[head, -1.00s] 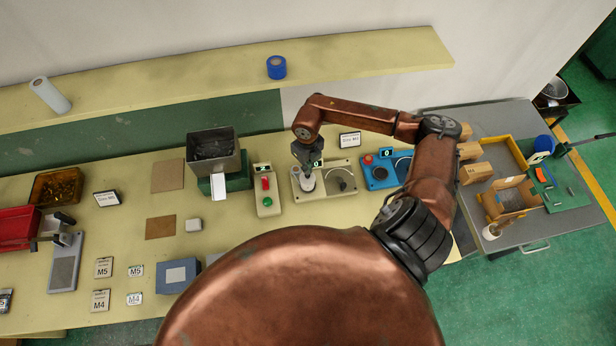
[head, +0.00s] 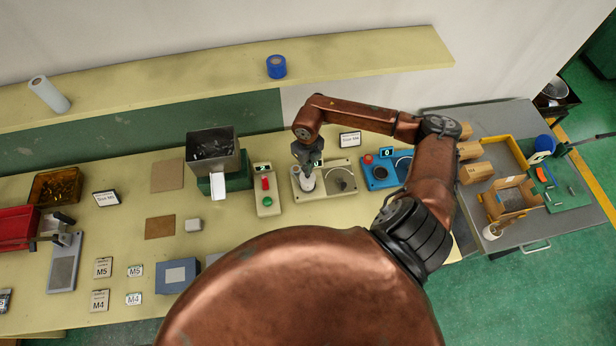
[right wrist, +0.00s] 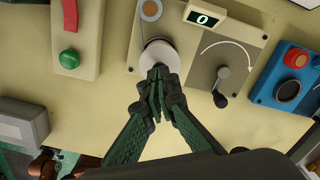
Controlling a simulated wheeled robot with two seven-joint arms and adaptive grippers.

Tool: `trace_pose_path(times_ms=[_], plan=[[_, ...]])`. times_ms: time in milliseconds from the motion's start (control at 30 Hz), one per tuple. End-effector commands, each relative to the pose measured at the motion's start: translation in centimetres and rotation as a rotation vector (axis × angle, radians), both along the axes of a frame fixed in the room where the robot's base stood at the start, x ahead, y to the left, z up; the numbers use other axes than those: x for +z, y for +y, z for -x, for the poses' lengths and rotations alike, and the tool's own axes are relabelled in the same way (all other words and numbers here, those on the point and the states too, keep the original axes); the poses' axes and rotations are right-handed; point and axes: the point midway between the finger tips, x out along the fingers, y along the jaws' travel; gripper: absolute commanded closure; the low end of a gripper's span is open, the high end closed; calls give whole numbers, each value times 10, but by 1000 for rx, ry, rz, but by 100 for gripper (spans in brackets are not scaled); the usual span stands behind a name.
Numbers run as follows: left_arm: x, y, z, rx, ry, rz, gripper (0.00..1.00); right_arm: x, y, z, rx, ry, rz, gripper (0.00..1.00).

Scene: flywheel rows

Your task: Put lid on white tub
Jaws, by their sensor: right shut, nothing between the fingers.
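A white round tub (head: 307,184) stands on the left part of a beige device (head: 335,190) with a crank, on the bench. My right gripper (head: 307,170) is directly above it, pointing down. In the right wrist view the shut fingertips (right wrist: 157,72) are at the pale round top (right wrist: 160,54), with nothing between them. The fingers and the small size hide whether a separate lid sits on the tub, and whether the fingertips touch it. My left gripper is not in view.
A red-and-green button box (head: 265,196) stands left of the device and a blue device (head: 380,172) right of it. A metal hopper (head: 213,155) is farther left. Another white round container (head: 491,232) is on the grey side table (head: 530,232).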

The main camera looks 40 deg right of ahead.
Motion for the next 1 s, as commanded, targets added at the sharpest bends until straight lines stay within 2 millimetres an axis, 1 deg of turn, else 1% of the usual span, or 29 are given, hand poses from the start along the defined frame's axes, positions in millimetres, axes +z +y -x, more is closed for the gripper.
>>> trace_pose_path(times_ms=[1000], plan=[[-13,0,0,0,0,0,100,-15,0,0,0,0,0,100]])
